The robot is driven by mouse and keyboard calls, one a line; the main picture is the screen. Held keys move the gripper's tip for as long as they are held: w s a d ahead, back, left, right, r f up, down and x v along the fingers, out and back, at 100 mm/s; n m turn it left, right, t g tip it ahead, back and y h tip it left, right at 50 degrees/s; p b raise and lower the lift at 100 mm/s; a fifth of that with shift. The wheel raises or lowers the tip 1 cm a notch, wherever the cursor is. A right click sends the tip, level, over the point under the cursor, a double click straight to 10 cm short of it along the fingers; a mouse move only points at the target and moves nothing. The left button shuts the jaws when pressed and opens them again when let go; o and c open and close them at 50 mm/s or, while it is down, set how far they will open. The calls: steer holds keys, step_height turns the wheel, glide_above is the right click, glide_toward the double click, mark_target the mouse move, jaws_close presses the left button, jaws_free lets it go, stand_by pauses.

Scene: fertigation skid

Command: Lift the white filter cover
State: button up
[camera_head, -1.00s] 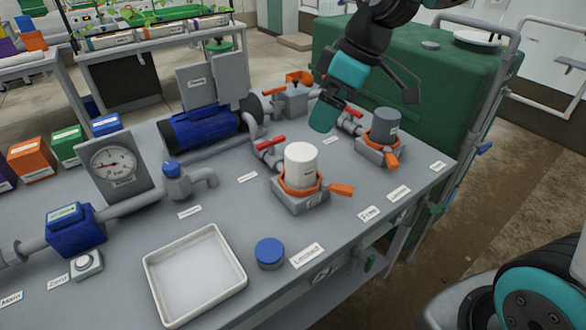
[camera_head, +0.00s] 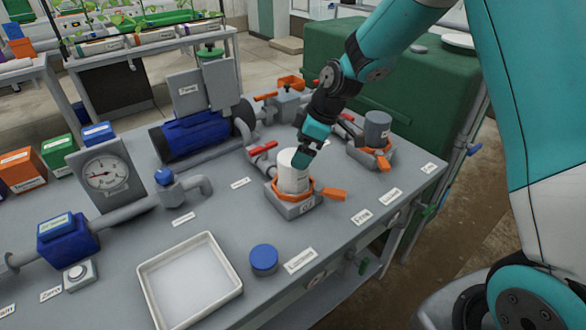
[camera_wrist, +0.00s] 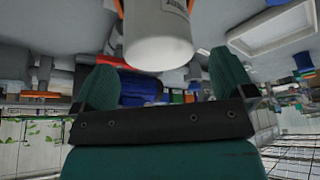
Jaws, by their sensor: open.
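The white filter cover (camera_head: 293,172) is an upright white cylinder seated in an orange ring (camera_head: 291,191) on a grey base. An orange handle (camera_head: 329,193) sticks out from the ring to the right. My gripper (camera_head: 308,152) is just above the cover's top, tilted, and partly hides its upper right edge. In the wrist view the cover (camera_wrist: 157,38) hangs from the top of the picture, between and beyond the two teal fingertips (camera_wrist: 163,75). The fingers are open with nothing between them. Whether a finger touches the cover cannot be told.
A grey filter cover (camera_head: 377,126) stands on a like base behind right. A red-handled valve (camera_head: 262,148) is close left of the white cover. A white tray (camera_head: 143,283) and a blue cap (camera_head: 264,259) lie in front, with bare bench between.

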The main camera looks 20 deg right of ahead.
steer(key=p+x, duration=0.1)
steer(key=x, duration=0.4)
steer(key=shift+w+a, duration=0.15)
steer(key=shift+w, duration=0.05)
steer(key=c, duration=0.8)
step_height(320, 180, up, 20)
steer(key=shift+r+b, duration=0.1)
steer(key=shift+b, duration=0.45)
